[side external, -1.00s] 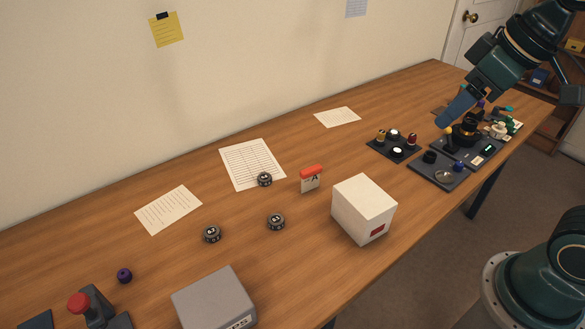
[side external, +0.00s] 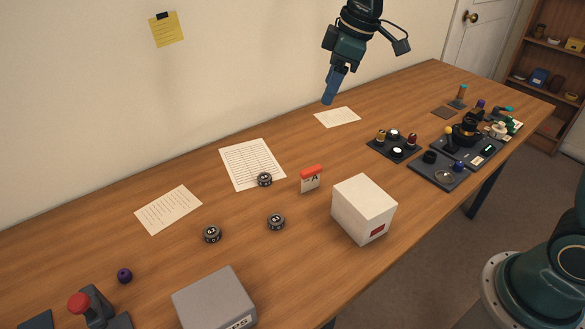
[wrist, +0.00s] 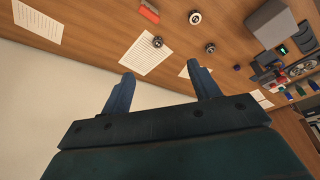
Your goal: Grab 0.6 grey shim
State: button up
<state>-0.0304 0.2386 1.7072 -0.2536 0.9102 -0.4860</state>
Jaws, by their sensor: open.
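Three round dark grey pucks with pale markings lie on the table in the side view: one on the lined paper (side external: 264,179), one in the middle (side external: 276,222) and one to the left (side external: 212,234). They may be the shims, but their markings are too small to read, so I cannot tell which is 0.6. The wrist view also shows these pucks, one of them on the paper (wrist: 157,41). My gripper (side external: 328,98) is in the air above the back of the table, well apart from the pucks. In the wrist view its blue fingers (wrist: 160,72) are spread and empty.
A red-topped card marked A (side external: 310,178) and a white box (side external: 364,209) stand right of the pucks. A grey box (side external: 214,298) is at the front. Dark trays with small parts (side external: 398,146) fill the right end.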

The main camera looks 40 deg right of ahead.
jog(key=w+a+f+n+g, duration=0.1)
jog(key=w+a+f+n, duration=0.15)
jog(key=w+f, duration=0.55)
jog(key=n, duration=0.3)
send_near(265, 177)
jog(key=shift+w+a+f+g+y, duration=0.1)
jog(key=shift+w+f+g+y, duration=0.15)
jog(key=shift+f, duration=0.55)
jog(key=shift+w+f+g+y, duration=0.15)
jog(key=shift+w+f, duration=0.15)
jog(key=shift+f, duration=0.55)
jog(key=shift+f+m, duration=0.1)
jog(key=shift+m, duration=0.15)
jog(key=shift+x, duration=2.5)
jog(key=c, duration=1.1)
